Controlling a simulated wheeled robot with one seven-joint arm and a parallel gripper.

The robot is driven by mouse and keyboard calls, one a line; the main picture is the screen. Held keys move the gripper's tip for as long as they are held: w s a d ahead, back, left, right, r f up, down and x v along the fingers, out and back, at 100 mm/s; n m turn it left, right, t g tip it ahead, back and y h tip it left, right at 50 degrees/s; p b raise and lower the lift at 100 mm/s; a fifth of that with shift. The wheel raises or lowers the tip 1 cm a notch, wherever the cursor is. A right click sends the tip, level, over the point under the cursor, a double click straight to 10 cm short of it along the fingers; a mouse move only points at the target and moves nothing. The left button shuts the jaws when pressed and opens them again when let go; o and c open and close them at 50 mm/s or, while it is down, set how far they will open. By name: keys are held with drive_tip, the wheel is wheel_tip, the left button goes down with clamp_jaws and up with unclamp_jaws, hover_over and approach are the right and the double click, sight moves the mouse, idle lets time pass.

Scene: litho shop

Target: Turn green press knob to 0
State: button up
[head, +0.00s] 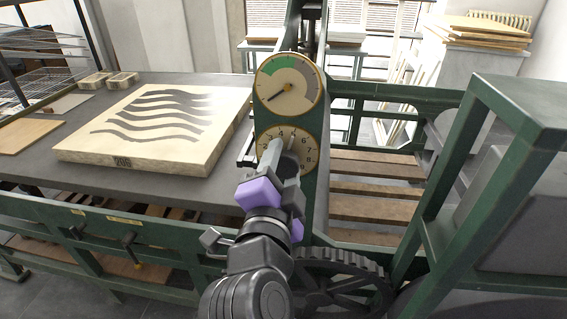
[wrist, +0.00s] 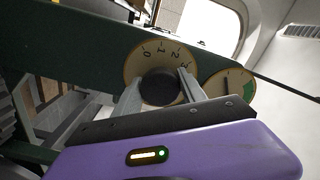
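The press knob is a dark round knob (wrist: 158,88) in the wrist view, at the centre of a cream number dial (wrist: 133,68). The digits 0, 1, 2 and 3 show along the dial's upper edge there. In the head view the dial (head: 311,144) is on the green press post, and my gripper hides the knob. My gripper (head: 282,148) is at the dial, with one finger on each side of the knob in the wrist view (wrist: 160,80). No clear gap shows between fingers and knob. I cannot make out a pointer mark on the knob.
A round gauge (head: 289,84) with a green arc sits just above the dial, its needle pointing lower left. A pale stone (head: 150,125) with dark wavy lines lies on the press bed at left. A toothed gear wheel (head: 345,280) is below, and a green frame (head: 440,215) stands at right.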

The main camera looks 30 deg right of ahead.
drive_tip(key=c, duration=0.7)
drive_tip(key=shift+c, duration=0.2)
drive_tip(key=shift+n, duration=0.3)
